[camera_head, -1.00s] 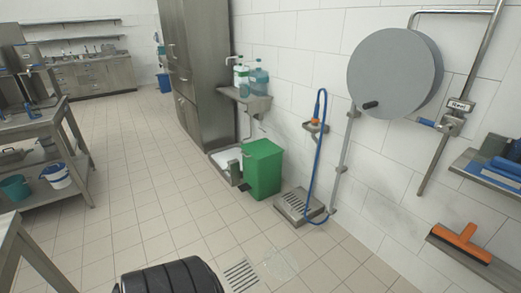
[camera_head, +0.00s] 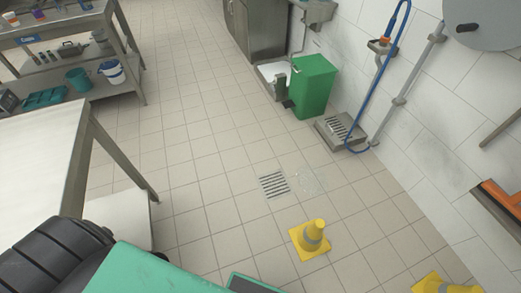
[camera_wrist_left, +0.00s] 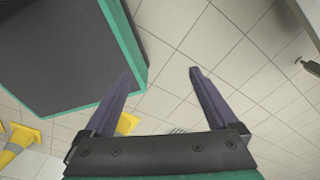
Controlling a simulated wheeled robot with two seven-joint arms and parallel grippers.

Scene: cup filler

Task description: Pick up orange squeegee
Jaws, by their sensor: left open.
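The orange squeegee (camera_head: 503,198) is at the right edge of the head view, on the white tiled wall. Only part of it shows; the frame cuts off the rest. My left gripper (camera_wrist_left: 161,71) is in the left wrist view, with its two dark fingers apart and nothing between them. Tiled floor lies behind the fingers. The squeegee cannot be made out in the wrist view. My right gripper is in neither view.
A yellow cone (camera_head: 312,237) stands on the floor, with another (camera_head: 447,285) at the bottom right. A green bin (camera_head: 314,87) and a floor-level steel box (camera_head: 341,132) stand by the wall. A steel table (camera_head: 50,150) is at the left.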

